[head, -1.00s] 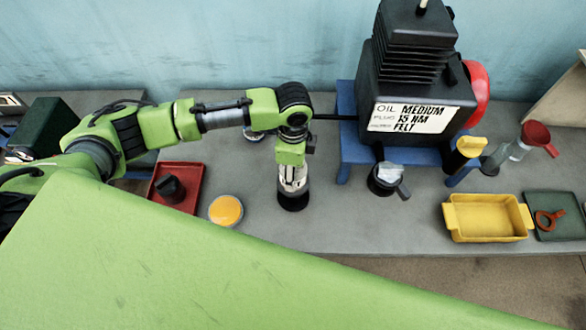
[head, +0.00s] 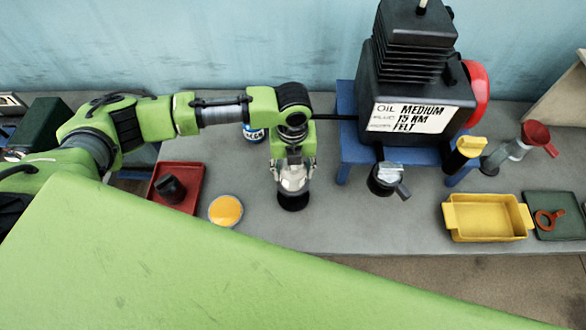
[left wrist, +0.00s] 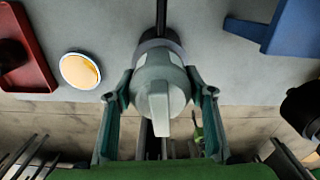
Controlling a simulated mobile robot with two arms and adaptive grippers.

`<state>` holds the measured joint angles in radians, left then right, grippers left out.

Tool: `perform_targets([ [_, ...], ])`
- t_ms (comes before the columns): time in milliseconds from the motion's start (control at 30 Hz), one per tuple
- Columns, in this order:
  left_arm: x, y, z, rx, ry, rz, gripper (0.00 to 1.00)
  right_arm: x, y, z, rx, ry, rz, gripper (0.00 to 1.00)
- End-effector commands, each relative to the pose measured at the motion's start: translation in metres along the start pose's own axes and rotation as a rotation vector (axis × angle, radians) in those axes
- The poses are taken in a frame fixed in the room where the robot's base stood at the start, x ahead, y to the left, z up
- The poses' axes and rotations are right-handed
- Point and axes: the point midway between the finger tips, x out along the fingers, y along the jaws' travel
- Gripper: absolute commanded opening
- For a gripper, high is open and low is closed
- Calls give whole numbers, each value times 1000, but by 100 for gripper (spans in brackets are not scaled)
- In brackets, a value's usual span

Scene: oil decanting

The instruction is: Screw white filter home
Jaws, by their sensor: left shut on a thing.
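The white filter (head: 294,181) is a pale, rounded piece above a round black base (head: 293,201) on the grey bench. My left gripper (head: 292,184) points down and is shut on it, one finger on each side. In the left wrist view, the pale filter (left wrist: 160,88) has a raised grip ridge and sits between the two fingertips (left wrist: 160,92). A dark round part shows behind it. I cannot tell how far the filter is seated, as the fingers and the filter hide the joint. My right gripper is not in view.
A black machine (head: 415,85) stands on a blue stand (head: 346,140). A dark jug (head: 388,181) stands right of the gripper. A red tray (head: 190,200) and an orange-filled dish (head: 226,211) lie left. A yellow tray (head: 487,218) lies right. The bench front is clear between dish and yellow tray.

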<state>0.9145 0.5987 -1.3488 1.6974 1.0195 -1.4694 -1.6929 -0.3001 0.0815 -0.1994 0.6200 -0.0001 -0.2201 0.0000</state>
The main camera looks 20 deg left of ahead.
Motion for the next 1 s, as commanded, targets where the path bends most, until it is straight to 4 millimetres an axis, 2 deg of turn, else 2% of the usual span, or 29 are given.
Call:
perform_targets([
  [167, -1, 0, 1, 3, -3, -2, 32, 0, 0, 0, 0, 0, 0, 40],
  [200, -1, 0, 1, 2, -3, -2, 52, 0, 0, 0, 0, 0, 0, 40],
  [267, -1, 0, 1, 2, -3, -2, 68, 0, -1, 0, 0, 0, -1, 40],
  [300, -1, 0, 1, 2, -3, -2, 69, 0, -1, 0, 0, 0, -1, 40],
  [667, -3, 0, 0, 0, -1, 0, 69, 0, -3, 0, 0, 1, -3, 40],
  [1000, -36, -1, 1, 1, -2, -1, 69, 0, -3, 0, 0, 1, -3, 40],
])
